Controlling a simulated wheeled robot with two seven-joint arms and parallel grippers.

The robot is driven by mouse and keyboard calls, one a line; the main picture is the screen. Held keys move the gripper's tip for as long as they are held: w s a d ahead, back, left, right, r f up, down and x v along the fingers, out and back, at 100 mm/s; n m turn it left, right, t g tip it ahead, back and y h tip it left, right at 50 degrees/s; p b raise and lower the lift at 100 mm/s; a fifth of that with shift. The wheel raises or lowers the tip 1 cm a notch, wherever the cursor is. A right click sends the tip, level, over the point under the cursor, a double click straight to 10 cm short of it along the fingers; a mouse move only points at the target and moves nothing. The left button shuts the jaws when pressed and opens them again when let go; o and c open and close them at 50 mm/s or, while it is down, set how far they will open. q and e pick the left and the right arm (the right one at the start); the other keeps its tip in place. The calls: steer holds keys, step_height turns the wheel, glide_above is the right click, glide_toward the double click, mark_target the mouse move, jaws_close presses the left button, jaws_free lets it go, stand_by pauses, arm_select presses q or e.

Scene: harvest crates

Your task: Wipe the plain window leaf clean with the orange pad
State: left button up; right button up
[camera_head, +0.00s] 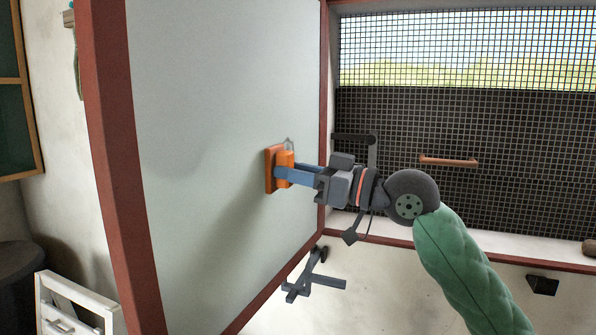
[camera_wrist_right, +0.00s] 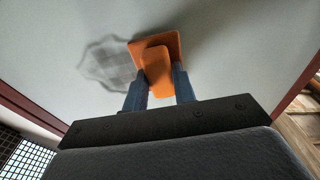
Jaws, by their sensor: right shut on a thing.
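The plain window leaf (camera_head: 215,75) is a large pale panel in a red-brown frame, standing open in the head view. My right gripper (camera_head: 284,173) is shut on the orange pad's block, with the pad (camera_head: 270,168) facing the leaf. The pad looks flat against the leaf, but I cannot be sure of contact. In the right wrist view the pad (camera_wrist_right: 157,68) sits between the blue fingers (camera_wrist_right: 158,88). A grey, irregular smudge (camera_wrist_right: 103,66) shows on the leaf just left of the pad, partly hidden by it. My left gripper is not in view.
A mesh-covered window (camera_head: 470,120) with a brown bar handle (camera_head: 448,161) is at the right. A grey metal fitting (camera_head: 312,284) sticks out below the leaf's lower edge.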

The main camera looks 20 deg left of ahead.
steer(key=shift+a+r, duration=0.15)
steer(key=shift+r, duration=0.5)
steer(key=shift+w+d+b, duration=0.2)
steer(key=shift+w+b, duration=0.65)
steer(key=shift+w, duration=1.9)
steer(key=shift+w+d+b, duration=0.2)
steer(key=shift+w+b, duration=0.6)
steer(key=shift+w, duration=1.9)
steer(key=shift+w+d+f+b, duration=0.1)
steer(key=shift+d+f+b, duration=0.05)
steer(key=shift+d+b, duration=0.8)
steer(key=shift+d, duration=1.95)
